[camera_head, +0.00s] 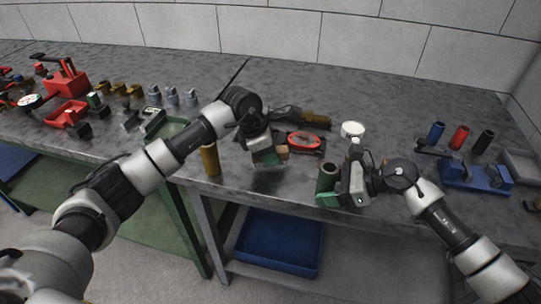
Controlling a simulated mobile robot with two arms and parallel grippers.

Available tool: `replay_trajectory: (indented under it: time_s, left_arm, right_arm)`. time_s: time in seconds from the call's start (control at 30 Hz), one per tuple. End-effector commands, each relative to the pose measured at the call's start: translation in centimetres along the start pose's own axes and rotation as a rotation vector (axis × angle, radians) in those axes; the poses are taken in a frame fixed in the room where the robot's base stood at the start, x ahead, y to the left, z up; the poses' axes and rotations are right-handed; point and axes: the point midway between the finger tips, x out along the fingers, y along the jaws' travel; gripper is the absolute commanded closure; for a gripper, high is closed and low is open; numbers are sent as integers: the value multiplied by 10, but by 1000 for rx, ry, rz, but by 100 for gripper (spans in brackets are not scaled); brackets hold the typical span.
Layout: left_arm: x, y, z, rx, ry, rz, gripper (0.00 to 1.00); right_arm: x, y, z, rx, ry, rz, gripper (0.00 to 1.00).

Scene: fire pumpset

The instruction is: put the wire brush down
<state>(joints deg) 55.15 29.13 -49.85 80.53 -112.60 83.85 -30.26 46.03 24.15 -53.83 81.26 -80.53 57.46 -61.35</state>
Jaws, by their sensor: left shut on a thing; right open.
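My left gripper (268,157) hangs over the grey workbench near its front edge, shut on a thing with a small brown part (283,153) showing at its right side. This is probably the wire brush, but the gripper hides most of it. I cannot tell whether it touches the bench top. My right gripper (345,192) is open near the front edge, close beside a dark green cylinder (326,178). I see nothing held in it.
Behind the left gripper lie a dark tool with a brown end (315,118) and a red oval item (304,142). A white round lid (352,129) and a tan cylinder (210,160) stand nearby. Blue fixture (475,177) is right; red parts (66,84) are left. Bare bench lies at the back.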

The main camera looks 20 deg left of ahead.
Motion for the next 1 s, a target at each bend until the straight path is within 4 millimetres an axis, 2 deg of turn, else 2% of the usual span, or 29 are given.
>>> replay_trajectory:
  time_s: [0.1,0.47,0.5,0.63,0.87,1.0]
  left_arm:
    - [13,0,-5,0,0,0,93]
    - [16,0,-7,0,0,0,93]
    - [16,0,-7,0,1,0,60]
    - [16,0,-7,0,1,0,41]
    - [16,0,-7,0,1,0,41]
    - [9,1,-5,1,0,2,41]
  right_arm:
    - [0,0,0,0,0,0,36]
    - [0,0,0,0,0,0,36]
    - [0,0,0,0,0,0,36]
    - [0,0,0,0,0,0,36]
    - [0,0,0,0,0,0,36]
    - [0,0,0,0,0,0,36]
